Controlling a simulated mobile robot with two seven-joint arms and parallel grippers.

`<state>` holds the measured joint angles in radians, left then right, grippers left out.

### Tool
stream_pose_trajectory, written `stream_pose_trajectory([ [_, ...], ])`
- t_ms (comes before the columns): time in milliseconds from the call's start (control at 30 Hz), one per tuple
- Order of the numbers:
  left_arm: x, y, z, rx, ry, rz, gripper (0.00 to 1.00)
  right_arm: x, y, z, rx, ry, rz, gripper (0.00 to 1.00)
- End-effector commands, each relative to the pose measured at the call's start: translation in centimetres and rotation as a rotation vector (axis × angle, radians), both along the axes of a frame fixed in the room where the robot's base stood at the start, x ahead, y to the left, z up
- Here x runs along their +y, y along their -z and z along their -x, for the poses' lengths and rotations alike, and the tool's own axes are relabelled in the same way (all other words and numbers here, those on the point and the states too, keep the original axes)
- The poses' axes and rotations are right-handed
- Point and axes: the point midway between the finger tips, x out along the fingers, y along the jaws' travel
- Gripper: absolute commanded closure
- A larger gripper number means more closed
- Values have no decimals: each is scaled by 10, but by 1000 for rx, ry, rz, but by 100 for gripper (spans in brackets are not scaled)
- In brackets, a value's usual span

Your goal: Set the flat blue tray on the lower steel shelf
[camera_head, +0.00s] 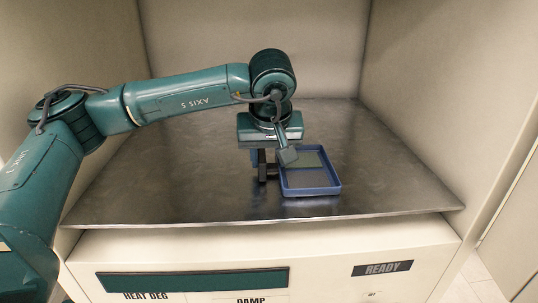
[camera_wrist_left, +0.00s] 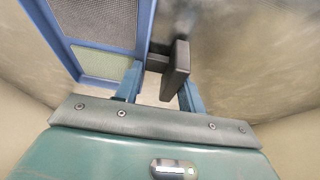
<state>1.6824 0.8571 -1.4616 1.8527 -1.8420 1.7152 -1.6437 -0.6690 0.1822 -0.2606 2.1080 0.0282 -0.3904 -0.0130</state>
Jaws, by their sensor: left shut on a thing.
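The flat blue tray (camera_head: 313,192) has a raised rim and a panelled floor, part greenish and part grey. It is right of my left gripper (camera_head: 262,168), near the front of the steel shelf (camera_head: 160,190). In the left wrist view the tray (camera_wrist_left: 143,28) fills the upper left, partly cut off. There my left gripper (camera_wrist_left: 160,92) has its blue fingers around a dark block-like handle (camera_wrist_left: 178,68) beside the tray's rim. The tray looks level. I cannot tell whether its underside touches the shelf. My right gripper is not in view.
Beige walls (camera_head: 420,75) enclose the shelf at left, back and right. A cream front panel (camera_head: 330,262) with a dark display strip (camera_head: 192,281) and a READY label (camera_head: 382,268) lies below its front edge. The shelf is bare left and right of the tray.

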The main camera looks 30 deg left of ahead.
Motion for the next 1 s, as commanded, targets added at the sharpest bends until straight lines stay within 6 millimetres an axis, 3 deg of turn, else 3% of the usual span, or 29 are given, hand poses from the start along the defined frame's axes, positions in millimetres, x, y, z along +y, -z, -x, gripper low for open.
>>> stream_pose_trajectory([
  [300, 0, -1, 0, 0, 0, 0, 39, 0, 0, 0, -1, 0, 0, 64],
  [567, -1, -3, 0, -2, 1, 1, 39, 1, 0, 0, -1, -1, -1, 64],
  [767, -7, -27, 9, -4, 2, 1, 39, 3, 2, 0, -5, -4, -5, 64],
  [1000, -17, -76, 26, -5, 2, 1, 39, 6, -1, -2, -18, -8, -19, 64],
])
